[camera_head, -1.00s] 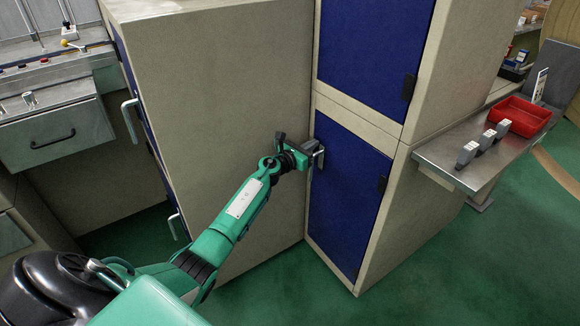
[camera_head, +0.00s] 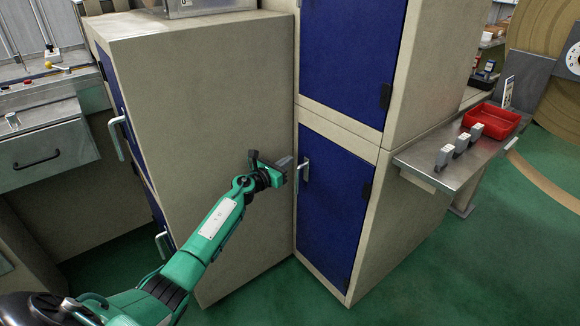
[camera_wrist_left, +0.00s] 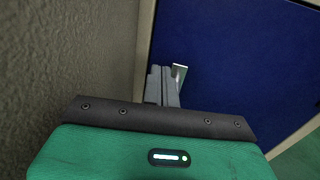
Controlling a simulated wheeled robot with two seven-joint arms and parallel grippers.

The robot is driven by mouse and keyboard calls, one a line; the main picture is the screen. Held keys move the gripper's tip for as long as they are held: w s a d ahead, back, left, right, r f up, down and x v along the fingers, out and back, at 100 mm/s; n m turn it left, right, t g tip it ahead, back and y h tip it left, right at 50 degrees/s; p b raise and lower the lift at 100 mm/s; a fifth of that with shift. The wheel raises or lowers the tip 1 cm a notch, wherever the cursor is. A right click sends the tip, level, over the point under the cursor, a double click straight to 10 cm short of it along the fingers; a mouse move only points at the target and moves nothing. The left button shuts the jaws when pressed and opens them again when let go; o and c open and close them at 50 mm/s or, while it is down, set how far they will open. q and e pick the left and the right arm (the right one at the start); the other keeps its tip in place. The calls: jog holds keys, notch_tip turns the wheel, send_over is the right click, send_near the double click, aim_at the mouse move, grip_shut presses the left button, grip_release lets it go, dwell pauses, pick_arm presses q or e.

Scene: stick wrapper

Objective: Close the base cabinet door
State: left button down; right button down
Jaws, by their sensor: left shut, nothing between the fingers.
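The base cabinet door (camera_head: 335,215) is a blue panel in the lower part of the beige cabinet in the middle of the head view. It looks flush with its frame. Its silver handle (camera_head: 304,163) is on its left edge. My left gripper (camera_head: 291,165) is shut and empty just left of the handle. In the left wrist view, its closed grey fingers (camera_wrist_left: 163,86) point towards the blue door (camera_wrist_left: 230,60), and the handle (camera_wrist_left: 179,73) shows just beyond them. I cannot tell whether they touch. My right gripper is not in view.
A large beige cabinet (camera_head: 200,110) stands left of the door, with my left arm in front of it. A blue upper door (camera_head: 352,50) is above. A metal shelf (camera_head: 430,165) with a red tray (camera_head: 492,122) is at the right. Green floor (camera_head: 460,275) is clear at the front right.

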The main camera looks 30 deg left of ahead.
pick_arm(q)
jog(key=a+v, duration=0.2)
jog(key=v, duration=0.7)
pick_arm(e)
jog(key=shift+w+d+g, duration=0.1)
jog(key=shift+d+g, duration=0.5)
